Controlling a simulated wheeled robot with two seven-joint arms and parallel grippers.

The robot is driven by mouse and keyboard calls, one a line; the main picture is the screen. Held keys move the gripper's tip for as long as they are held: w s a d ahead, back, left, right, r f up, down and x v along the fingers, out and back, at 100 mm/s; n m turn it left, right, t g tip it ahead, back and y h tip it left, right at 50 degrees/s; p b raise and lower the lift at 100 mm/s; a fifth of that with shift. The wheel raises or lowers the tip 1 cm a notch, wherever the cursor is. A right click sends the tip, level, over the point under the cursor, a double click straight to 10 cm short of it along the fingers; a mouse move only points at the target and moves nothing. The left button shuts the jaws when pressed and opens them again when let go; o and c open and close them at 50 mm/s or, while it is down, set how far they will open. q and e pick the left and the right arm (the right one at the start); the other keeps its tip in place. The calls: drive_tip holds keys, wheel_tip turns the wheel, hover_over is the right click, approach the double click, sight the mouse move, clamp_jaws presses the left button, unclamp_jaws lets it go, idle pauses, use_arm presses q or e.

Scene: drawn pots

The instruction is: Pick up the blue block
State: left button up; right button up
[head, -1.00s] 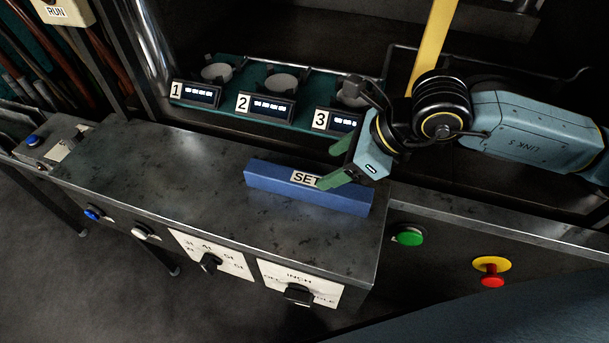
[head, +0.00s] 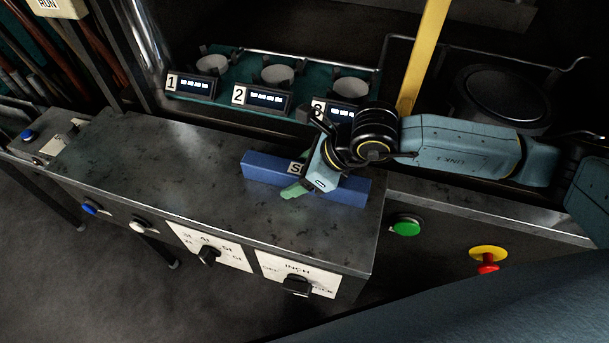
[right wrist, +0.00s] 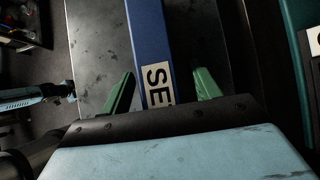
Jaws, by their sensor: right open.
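The long blue block (head: 262,168) with a white "SET" label lies flat on the dark metal console top (head: 190,185) in the head view. My right gripper (head: 294,190) is over the block at its label, and hides part of the label. In the right wrist view, the block (right wrist: 150,38) runs between the two green fingers of my right gripper (right wrist: 162,90). The fingers are apart, one on each side of the block, with a gap visible on both sides. At the left edge of the right wrist view, a light blue arm part (right wrist: 35,97) shows; no left gripper can be made out.
Behind the console, several pots (head: 277,74) stand by numbered displays (head: 262,97) on a green tray. A yellow post (head: 424,55) rises behind my right arm. Knobs (head: 208,254), a green button (head: 406,227) and a red button (head: 487,265) line the front. The console top left of the block is clear.

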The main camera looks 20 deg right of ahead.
sight(298, 168)
clamp_jaws()
idle(0.3)
drive_tip(key=shift+w+r, duration=0.1)
drive_tip(key=shift+r, duration=0.4)
wheel_tip(298, 168, up, 10)
drive_tip(key=shift+f, duration=0.25)
